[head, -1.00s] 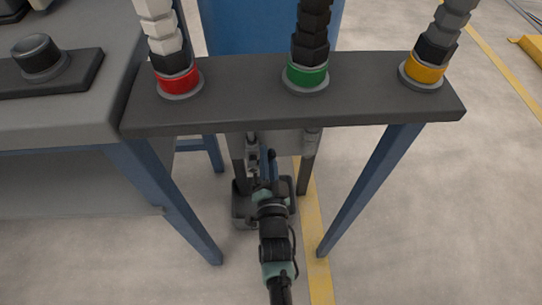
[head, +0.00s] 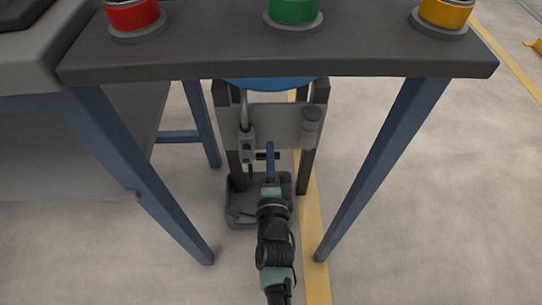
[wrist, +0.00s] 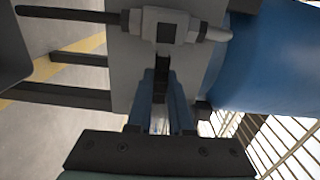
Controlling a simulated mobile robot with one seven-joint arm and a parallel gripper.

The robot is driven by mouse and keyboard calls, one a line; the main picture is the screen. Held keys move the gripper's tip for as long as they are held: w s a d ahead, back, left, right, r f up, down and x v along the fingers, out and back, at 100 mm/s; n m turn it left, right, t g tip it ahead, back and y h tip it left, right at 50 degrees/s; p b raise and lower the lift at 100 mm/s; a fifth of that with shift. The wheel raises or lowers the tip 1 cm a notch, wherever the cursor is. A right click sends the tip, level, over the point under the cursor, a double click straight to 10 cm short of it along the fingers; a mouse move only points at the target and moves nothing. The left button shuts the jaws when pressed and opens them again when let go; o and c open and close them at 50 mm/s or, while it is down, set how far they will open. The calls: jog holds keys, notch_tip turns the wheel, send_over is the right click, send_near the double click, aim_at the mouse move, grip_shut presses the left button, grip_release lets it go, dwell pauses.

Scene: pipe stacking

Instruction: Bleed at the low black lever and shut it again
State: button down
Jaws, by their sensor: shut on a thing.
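The low black lever (wrist: 161,82) shows in the wrist view as a narrow dark bar running down from a light grey valve body (wrist: 180,27). My gripper (wrist: 162,98) has one blue finger on each side of the lever and is shut on it. In the head view my gripper (head: 269,160) reaches under the bench, close to the grey valve (head: 246,149) on the upright pipe. A dark part shows beside the fingers there, but the lever is mostly hidden. How far the lever is turned cannot be told.
A dark tray (head: 240,214) sits on the floor below my gripper. A grey plate (head: 277,125) hangs under the blue tank (head: 265,85). A dark shelf (head: 230,58) on blue legs (head: 375,170) frames the space from above and both sides. Open floor lies to the right.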

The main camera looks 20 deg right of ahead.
jog(key=shift+f+m, duration=0.25)
jog(key=shift+m, duration=0.05)
dwell(0.4)
jog(key=c, duration=0.8)
grip_release()
jog(key=shift+r, duration=0.1)
jog(key=shift+s, duration=0.1)
jog(key=p+v, duration=0.5)
jog(key=v, duration=0.8)
